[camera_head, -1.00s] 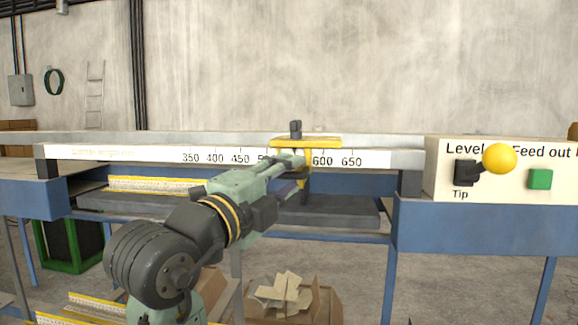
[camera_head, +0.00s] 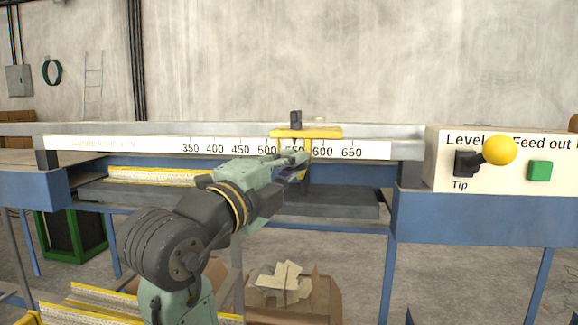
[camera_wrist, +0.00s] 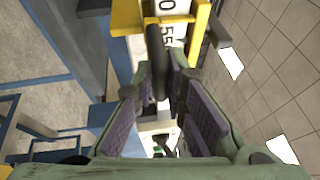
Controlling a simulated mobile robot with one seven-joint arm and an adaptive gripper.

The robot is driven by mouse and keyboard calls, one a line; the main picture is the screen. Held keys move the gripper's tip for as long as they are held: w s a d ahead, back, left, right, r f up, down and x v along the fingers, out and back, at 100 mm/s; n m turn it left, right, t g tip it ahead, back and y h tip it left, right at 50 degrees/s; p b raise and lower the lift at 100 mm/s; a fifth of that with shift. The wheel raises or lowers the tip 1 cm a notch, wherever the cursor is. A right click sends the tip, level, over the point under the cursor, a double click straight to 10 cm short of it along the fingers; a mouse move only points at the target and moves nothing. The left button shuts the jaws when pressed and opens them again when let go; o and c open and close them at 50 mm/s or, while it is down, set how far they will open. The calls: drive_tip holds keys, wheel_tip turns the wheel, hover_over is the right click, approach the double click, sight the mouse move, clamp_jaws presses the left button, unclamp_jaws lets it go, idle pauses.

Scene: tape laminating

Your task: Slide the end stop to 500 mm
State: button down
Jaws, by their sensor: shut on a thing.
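The end stop (camera_head: 318,133) is a yellow bracket with a dark knob on top, sitting on the rail over the printed scale (camera_head: 226,148). Its plate spans from just right of the 500 mark to near 630, partly covering the marks between. My gripper (camera_head: 300,160) reaches the stop's lower front from the left. In the wrist view my gripper (camera_wrist: 168,82) has its purple-padded fingers on either side of the stop's dark bar and is shut on it. The yellow bracket (camera_wrist: 199,22) shows just beyond. The fingers' exact contact is hidden in the head view.
A control panel (camera_head: 500,178) with a yellow-ball lever (camera_head: 499,150) and a green button (camera_head: 540,170) stands at right. A yellow strip (camera_head: 158,175) lies under the scale at left. A cardboard box (camera_head: 322,298) is on the floor below. The rail is clear left of the stop.

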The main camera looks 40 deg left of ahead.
idle(0.5)
drive_tip(key=s+a, duration=0.1)
drive_tip(key=a, duration=0.2)
drive_tip(key=s+a, duration=0.1)
drive_tip(key=shift+s+a+b, duration=0.15)
drive_tip(key=shift+s+b, duration=0.15)
drive_tip(key=shift+b, duration=0.05)
drive_tip(key=c, duration=1.7)
unclamp_jaws()
drive_tip(key=shift+o, duration=0.2)
drive_tip(key=v, duration=1.2)
drive_tip(key=shift+r, duration=0.1)
